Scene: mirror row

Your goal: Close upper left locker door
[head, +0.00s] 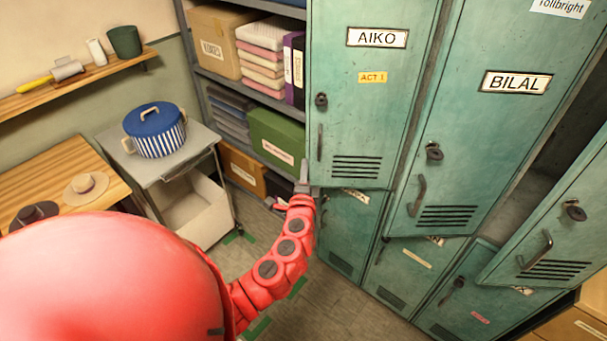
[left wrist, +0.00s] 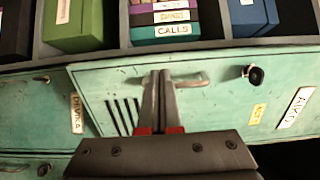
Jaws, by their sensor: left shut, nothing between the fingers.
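The upper left locker door is green and labelled AIKO (head: 375,120), with a lock and handle along its left edge. It looks flush or nearly flush with the locker front; I cannot tell whether a small gap is left. It also fills the middle of the left wrist view (left wrist: 225,105). My left gripper (head: 304,172) is shut and empty at the lower left corner of this door. In the left wrist view its fingertips (left wrist: 158,75) lie over the door between the vent slots and the handle (left wrist: 192,80). I cannot tell whether they touch it. My right gripper is out of view.
Lower lockers (head: 345,232) are below. Shelves with boxes (head: 213,42) stand to the left. A trolley (head: 190,170) bears a blue striped pot (head: 155,132).

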